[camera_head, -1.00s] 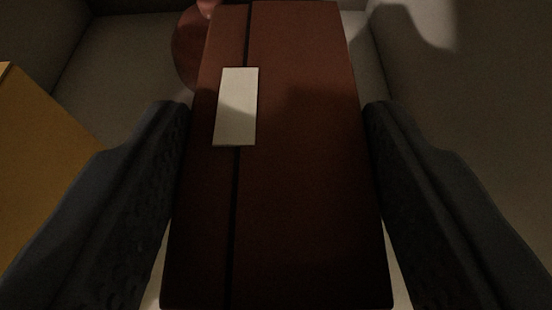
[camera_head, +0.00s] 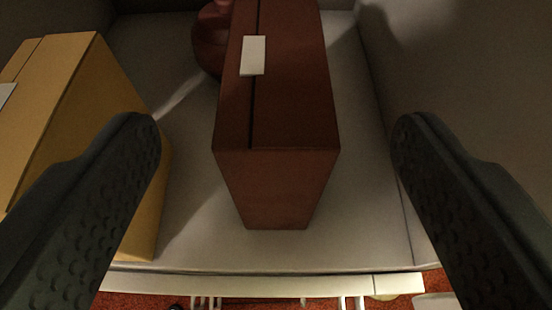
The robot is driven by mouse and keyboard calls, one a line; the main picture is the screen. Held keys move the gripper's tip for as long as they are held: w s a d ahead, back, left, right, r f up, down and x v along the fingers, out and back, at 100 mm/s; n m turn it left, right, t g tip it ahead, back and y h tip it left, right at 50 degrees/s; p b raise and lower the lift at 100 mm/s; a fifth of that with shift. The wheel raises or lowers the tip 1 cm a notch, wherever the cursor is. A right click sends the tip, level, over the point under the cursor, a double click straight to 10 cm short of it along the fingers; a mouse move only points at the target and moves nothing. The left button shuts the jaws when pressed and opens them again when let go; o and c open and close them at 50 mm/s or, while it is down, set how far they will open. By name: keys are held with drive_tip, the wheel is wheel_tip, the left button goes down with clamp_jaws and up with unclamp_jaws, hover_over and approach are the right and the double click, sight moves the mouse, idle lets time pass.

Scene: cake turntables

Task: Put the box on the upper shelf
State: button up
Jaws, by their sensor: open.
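The brown-red box (camera_head: 280,105) with a dark seam and a white label stands on a grey shelf board (camera_head: 185,225), in the middle of the view. My gripper (camera_head: 270,135) is open, with one dark finger to the left of the box and one to the right. There is clear space between each finger and the box, and nothing is held. The box's far end runs out of the top of the view.
A yellow box (camera_head: 75,120) stands to the left, close to my left finger. A dark red round object (camera_head: 210,42) is behind the brown-red box. A grey wall (camera_head: 455,80) bounds the right side. The shelf's pale front edge (camera_head: 270,284) is below, with red floor beyond.

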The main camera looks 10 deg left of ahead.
drive_tip(key=shift+v, duration=2.7)
